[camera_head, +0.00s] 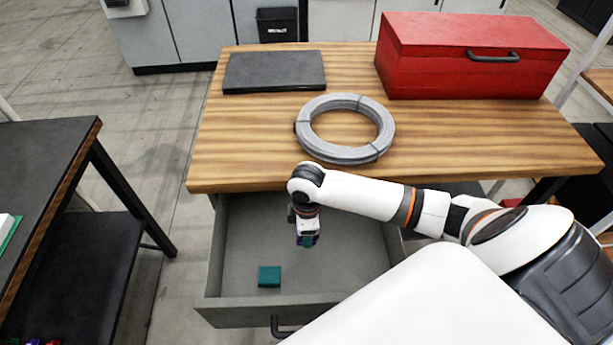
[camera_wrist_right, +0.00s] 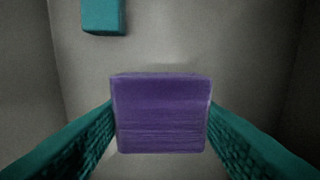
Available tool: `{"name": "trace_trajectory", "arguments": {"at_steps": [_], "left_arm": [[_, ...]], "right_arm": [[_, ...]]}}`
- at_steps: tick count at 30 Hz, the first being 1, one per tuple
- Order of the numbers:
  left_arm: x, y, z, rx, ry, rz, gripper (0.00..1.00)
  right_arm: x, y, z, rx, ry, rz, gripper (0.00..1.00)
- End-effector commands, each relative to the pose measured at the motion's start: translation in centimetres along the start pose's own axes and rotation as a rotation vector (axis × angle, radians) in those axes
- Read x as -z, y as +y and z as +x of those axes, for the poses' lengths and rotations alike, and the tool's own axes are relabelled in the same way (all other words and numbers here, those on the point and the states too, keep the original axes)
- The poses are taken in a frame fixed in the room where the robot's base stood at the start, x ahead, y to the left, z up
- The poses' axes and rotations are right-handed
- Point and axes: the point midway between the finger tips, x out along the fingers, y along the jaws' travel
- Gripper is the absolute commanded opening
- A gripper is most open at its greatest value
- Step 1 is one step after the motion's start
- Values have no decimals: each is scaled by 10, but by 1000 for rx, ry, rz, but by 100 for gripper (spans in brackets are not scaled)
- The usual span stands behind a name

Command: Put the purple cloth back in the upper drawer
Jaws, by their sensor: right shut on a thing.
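The purple cloth (camera_wrist_right: 160,112) is a folded block between the teal fingers of my right gripper (camera_wrist_right: 160,130) in the right wrist view. The gripper is shut on it. I cannot tell whether the cloth touches the drawer floor. A teal folded block (camera_head: 269,276) lies on the drawer floor near the front left; it also shows in the right wrist view (camera_wrist_right: 103,15). My left gripper is not in view.
The wooden tabletop (camera_head: 240,150) overhangs the back of the drawer. On it are a grey cable coil (camera_head: 346,154), a dark flat case (camera_head: 274,72) and a red toolbox (camera_head: 470,60). Another dark table (camera_head: 40,165) stands at the left. The drawer floor around the teal block is clear.

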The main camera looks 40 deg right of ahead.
Motion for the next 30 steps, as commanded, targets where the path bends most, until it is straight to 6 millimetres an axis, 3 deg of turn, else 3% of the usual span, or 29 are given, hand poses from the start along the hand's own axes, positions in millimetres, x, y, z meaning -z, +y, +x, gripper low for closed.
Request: {"name": "trace_trajectory", "arguments": {"at_steps": [6,18,30], "left_arm": [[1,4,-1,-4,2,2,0],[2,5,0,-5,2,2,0],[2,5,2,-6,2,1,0]], "right_arm": [[0,1,41,-2,3,-3,34],[0,1,87,-1,2,-2,34],[0,0,93,0,1,-3,34]]}}
